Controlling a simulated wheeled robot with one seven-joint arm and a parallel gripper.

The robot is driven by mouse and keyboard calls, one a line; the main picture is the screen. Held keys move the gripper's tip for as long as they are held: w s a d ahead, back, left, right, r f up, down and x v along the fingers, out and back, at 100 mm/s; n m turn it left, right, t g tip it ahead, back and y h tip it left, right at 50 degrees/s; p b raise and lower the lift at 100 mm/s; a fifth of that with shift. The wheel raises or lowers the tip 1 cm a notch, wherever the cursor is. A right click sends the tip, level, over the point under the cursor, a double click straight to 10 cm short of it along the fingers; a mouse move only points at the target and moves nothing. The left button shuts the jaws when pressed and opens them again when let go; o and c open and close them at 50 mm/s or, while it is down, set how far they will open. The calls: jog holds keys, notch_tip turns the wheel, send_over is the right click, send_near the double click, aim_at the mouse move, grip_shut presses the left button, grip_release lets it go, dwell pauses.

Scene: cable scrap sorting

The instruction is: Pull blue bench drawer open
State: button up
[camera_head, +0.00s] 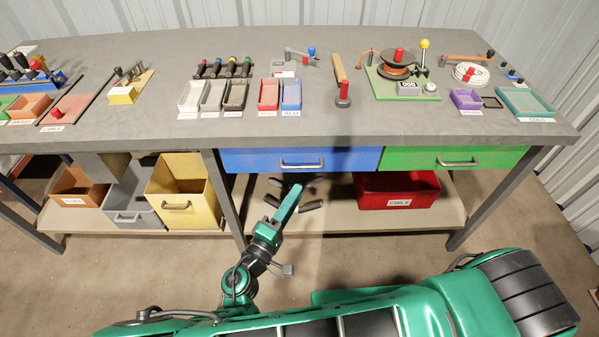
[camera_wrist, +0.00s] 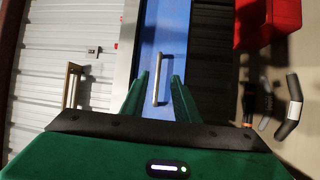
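The blue bench drawer (camera_head: 250,160) is shut under the bench top, its front level with the green drawer beside it. Its grey bar handle (camera_head: 302,165) is in the middle of the front. My gripper (camera_head: 297,188) is below and in front of the handle in the head view, its fingers seen nearly edge-on. In the wrist view, the two green fingers of my gripper (camera_wrist: 158,92) are apart, and the handle (camera_wrist: 155,80) shows upright between them against the blue front (camera_wrist: 172,30). Nothing is held. I cannot tell whether the fingertips reach past the handle.
A green drawer (camera_head: 400,157) adjoins on the right. The lower shelf (camera_head: 340,220) bears a red bin (camera_head: 385,198), and dark cable pieces (camera_head: 312,206) lie behind my gripper. Yellow (camera_head: 190,213) and grey (camera_head: 128,217) bins stand left of a bench leg (camera_head: 224,195). Floor before the drawer is clear.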

jog(key=s+a+n+t+y, duration=0.1)
jog(key=a+t+y, duration=0.1)
send_near(318, 158)
jog(key=w, duration=0.1)
jog(key=w+a, duration=0.1)
jog(key=w+a+r, duration=0.1)
jog(key=w, duration=0.1)
jog(key=shift+r, duration=0.1)
grip_shut()
jog(key=shift+d, duration=0.15)
